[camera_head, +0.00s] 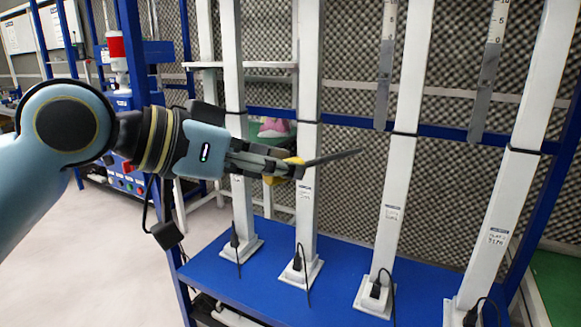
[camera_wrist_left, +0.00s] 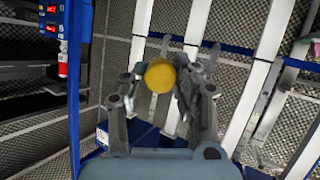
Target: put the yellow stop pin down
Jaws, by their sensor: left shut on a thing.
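The yellow stop pin (camera_head: 293,160) is between the fingers of my left gripper (camera_head: 290,166), which is shut on it in the air, in front of the white posts. In the left wrist view the pin's round yellow end (camera_wrist_left: 160,75) faces the camera, between the two grey fingers (camera_wrist_left: 160,92). In the head view the fingers partly cover the pin. A thin dark pointed piece sticks out to the right beyond the fingertips; I cannot tell whether it belongs to the pin. My right gripper is not in view.
Several white posts (camera_head: 397,170) stand on a blue shelf (camera_head: 330,262), with black plugs and cables at their feet. Grey strips (camera_head: 384,85) hang behind. A blue cross rail (camera_head: 350,125) runs behind the posts. A red and white lamp (camera_head: 117,52) stands left. Pale floor (camera_head: 110,240) is clear.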

